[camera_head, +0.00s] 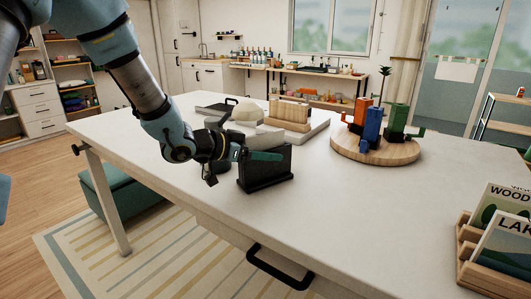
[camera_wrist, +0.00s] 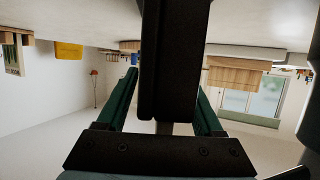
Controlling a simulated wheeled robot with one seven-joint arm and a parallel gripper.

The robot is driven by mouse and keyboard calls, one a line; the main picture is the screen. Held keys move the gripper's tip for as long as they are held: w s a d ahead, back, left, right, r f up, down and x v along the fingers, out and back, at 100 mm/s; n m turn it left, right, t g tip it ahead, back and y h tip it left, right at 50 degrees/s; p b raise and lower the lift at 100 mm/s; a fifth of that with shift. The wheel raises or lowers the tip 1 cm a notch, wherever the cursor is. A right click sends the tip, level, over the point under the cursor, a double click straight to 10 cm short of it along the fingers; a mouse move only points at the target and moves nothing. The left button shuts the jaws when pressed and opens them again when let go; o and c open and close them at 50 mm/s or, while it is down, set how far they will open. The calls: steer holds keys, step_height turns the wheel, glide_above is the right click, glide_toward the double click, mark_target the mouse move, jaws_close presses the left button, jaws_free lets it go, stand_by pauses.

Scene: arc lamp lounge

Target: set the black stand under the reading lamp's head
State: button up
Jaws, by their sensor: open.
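The black stand (camera_head: 268,181) is on the white table near its front edge, upright, with something pale showing in its top. My gripper (camera_head: 262,154) is at the stand, coming in from the left, with a green finger across its upper part. In the wrist view a dark upright piece (camera_wrist: 168,70), apparently the stand, lies between the two open green fingers. I cannot tell whether either finger touches it.
A wooden block (camera_head: 289,114) on a pale slab is behind the stand. A round wooden board (camera_head: 352,153) with blue, orange and green pieces is to the right. A wooden rack (camera_head: 467,252) with books is at the right front. The table middle between stand and rack is clear.

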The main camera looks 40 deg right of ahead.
steer(key=b+v, duration=0.1)
steer(key=v, duration=1.1)
steer(key=shift+a, duration=0.1)
steer(key=w+a+f+n+t+y, duration=0.4)
steer(key=w+a, duration=0.3)
steer(key=a, duration=0.4)
steer(key=w+a+f+n+t+y, duration=0.2)
steer(key=w+a+n+t+y, duration=0.35)
steer(key=w+a, duration=0.35)
steer(key=s+a+f+n+g+y, duration=0.2)
steer(key=s+a+n+g, duration=0.1)
steer(key=s+a, duration=0.3)
steer(key=s+a+f+n+g+y, duration=0.2)
steer(key=s+a+n, duration=0.4)
steer(key=a, duration=0.5)
steer(key=shift+s+a+g, duration=0.35)
steer(key=shift+s+g, duration=0.1)
steer(key=shift+s, duration=0.35)
steer(key=shift+r, duration=0.1)
